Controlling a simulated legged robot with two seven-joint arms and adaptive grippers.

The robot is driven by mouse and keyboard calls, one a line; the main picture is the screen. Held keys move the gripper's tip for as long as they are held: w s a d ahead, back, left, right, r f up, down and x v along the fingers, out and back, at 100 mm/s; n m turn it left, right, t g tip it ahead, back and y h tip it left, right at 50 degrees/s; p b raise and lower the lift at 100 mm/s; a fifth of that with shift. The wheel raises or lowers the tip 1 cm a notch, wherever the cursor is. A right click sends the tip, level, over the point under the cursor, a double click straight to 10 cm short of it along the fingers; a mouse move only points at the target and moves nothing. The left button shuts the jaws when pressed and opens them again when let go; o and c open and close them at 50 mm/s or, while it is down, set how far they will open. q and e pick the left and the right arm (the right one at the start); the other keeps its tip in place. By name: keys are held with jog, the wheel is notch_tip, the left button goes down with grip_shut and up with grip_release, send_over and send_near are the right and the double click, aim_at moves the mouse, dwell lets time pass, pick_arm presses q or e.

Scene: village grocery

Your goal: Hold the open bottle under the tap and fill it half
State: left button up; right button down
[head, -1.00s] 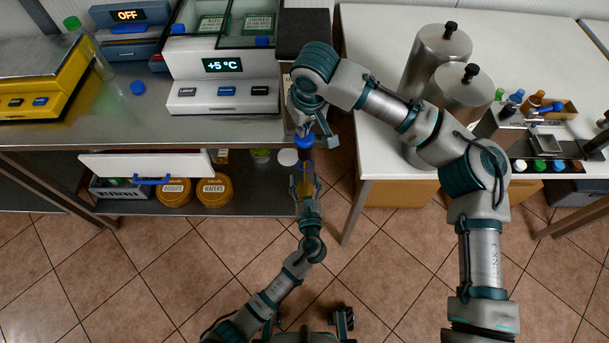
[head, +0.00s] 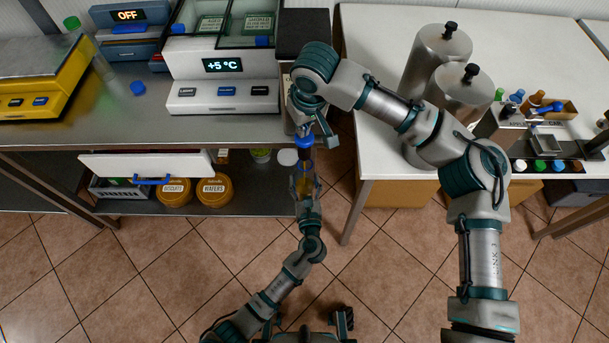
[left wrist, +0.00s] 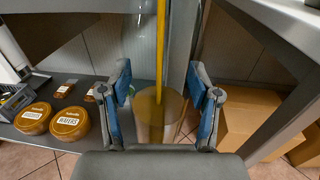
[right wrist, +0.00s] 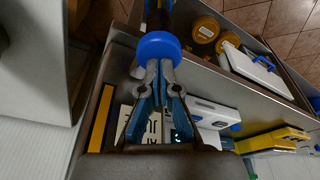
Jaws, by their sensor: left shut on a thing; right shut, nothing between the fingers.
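My left gripper (head: 305,184) is shut around a clear bottle (head: 305,169) below the blue tap part (head: 304,142), beyond the counter's right end. In the left wrist view the bottle (left wrist: 158,78) stands between the fingers (left wrist: 162,108). A thin yellow stream (left wrist: 160,40) runs down into it, and amber liquid (left wrist: 158,113) fills its lower part. The exact level is hard to tell. My right gripper (head: 310,128) is shut and empty beside the tap. In the right wrist view its closed fingertips (right wrist: 163,72) are at the round blue tap part (right wrist: 158,47).
A blue cap (head: 138,88) lies on the steel counter (head: 120,125), near a green-capped bottle (head: 100,62). A shelf below holds brown round tubs (head: 214,190). Steel canisters (head: 462,92) stand on the white table (head: 385,140) at right.

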dwell(0.5)
jog(key=shift+w+a+v, duration=0.1)
jog(key=shift+w+v, duration=0.1)
jog(key=shift+v, duration=0.75)
jog(key=shift+w+a+v, duration=0.1)
jog(key=shift+w+v, duration=0.05)
jog(key=shift+v, duration=0.8)
jog(key=shift+w+a+v, duration=0.1)
jog(key=shift+w+v, duration=0.1)
jog(key=shift+v, duration=0.8)
jog(key=shift+r, duration=0.2)
jog(key=shift+w+a+v, duration=0.1)
jog(key=shift+w+v, duration=0.05)
jog(key=shift+v, duration=0.65)
jog(key=shift+w+a+v, duration=0.1)
jog(key=shift+w+v, duration=0.05)
jog(key=shift+v, duration=0.6)
jog(key=shift+w+a+v, duration=0.1)
jog(key=shift+w+v, duration=0.05)
jog(key=shift+v, duration=0.65)
